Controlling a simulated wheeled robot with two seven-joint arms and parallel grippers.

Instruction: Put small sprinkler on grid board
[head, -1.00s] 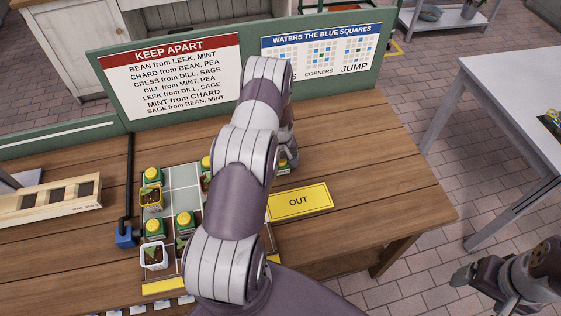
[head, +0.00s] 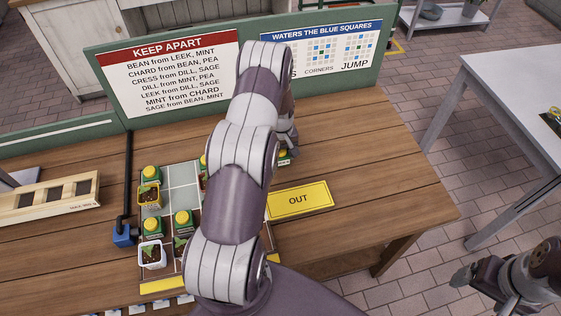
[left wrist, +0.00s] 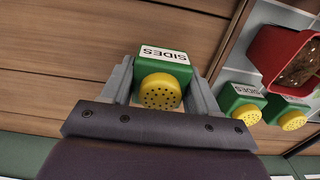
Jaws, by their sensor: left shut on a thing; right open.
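My left gripper (left wrist: 160,84) is shut on a small sprinkler (left wrist: 163,62), a green block with a yellow perforated cap and a "SIDES" label. In the left wrist view bare wood lies below the sprinkler, beside the grid board (left wrist: 237,62). In the head view the left arm covers most of this gripper and part of the grid board (head: 181,176). The board has pale tiles and holds several sprinklers and potted seedlings. My right gripper (head: 464,287) is open and empty at the lower right, away from the table.
A red pot (left wrist: 285,55) and two other "SIDES" sprinklers stand on the board near the held one. A yellow "OUT" card (head: 300,200) lies right of the board. A wooden rack (head: 45,199) is at the left. Signs (head: 170,72) stand along the back edge.

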